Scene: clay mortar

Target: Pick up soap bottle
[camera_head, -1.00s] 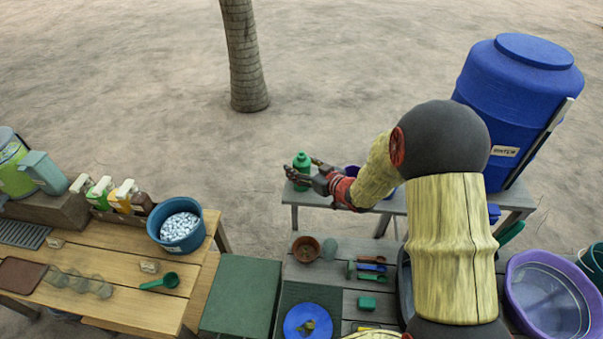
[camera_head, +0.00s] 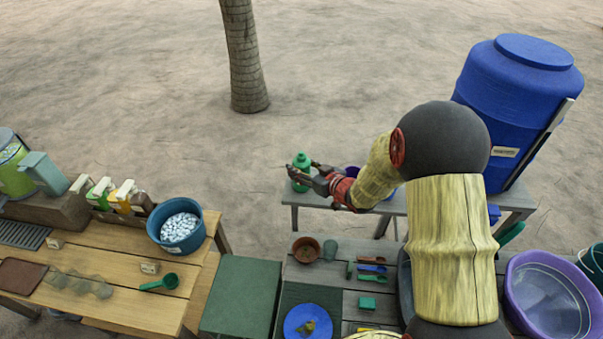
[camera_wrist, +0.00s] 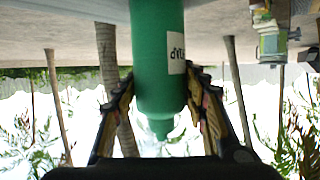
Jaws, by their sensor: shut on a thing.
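The soap bottle is green with a pale label and stands at the left end of the grey bench; it shows in the head view (camera_head: 301,161) and, upside down, in the wrist view (camera_wrist: 158,60). My gripper (camera_head: 303,172) reaches it from the right, and its fingers sit on both sides of the bottle. In the wrist view my gripper (camera_wrist: 160,100) is shut on the bottle's body. I cannot tell whether the bottle's base touches the bench; the gripper partly hides its lower part in the head view.
A large blue water barrel (camera_head: 518,95) stands at the bench's right end. A purple bowl sits partly hidden behind my arm. The grey bench (camera_head: 310,198) has a bare front edge. A blue tub of white pieces (camera_head: 163,245) stands on the wooden table. The ground beyond is open.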

